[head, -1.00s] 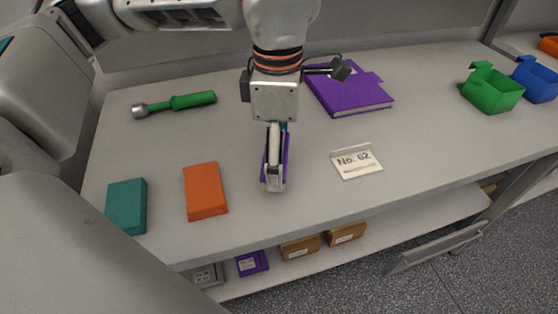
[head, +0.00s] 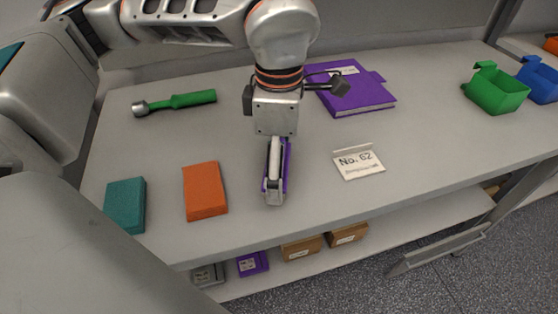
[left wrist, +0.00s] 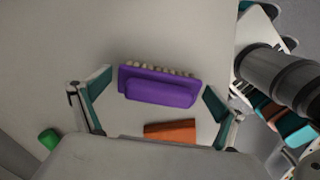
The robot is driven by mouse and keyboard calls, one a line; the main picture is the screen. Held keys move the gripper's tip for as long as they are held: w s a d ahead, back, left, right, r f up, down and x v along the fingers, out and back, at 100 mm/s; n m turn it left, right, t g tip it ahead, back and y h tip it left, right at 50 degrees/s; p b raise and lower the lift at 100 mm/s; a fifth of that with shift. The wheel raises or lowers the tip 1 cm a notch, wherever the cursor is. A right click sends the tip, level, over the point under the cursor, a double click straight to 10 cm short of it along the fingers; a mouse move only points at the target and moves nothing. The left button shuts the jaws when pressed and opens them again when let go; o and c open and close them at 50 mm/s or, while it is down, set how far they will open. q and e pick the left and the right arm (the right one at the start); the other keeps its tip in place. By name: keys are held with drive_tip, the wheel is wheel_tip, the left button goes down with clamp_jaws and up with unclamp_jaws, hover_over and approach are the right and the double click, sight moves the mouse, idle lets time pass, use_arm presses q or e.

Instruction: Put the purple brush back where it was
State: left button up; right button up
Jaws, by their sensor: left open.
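The purple brush (left wrist: 160,88) lies on the bench top, with its pale bristles along one long side in the left wrist view. In the head view only slivers of the brush (head: 286,172) show, behind my left gripper (head: 274,192). My left gripper is open, and in the left wrist view its two fingers (left wrist: 155,104) stand apart on either side of the brush's ends. I cannot tell whether they touch the bench. My right gripper is not seen.
An orange block (head: 205,191) and a teal block (head: 126,205) lie to the left. A green-handled tool (head: 190,100) lies behind them. A purple binder (head: 352,90), a "No. 62" card (head: 357,161) and a green bin (head: 495,90) are to the right. The bench's front edge is close.

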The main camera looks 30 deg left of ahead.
use_arm(q)
wheel_tip(320, 180, up, 11)
drive_tip(key=shift+r+p, duration=0.1)
drive_tip(key=shift+p, duration=0.85)
drive_tip(key=shift+r, duration=0.6)
drive_tip(key=shift+f, duration=0.1)
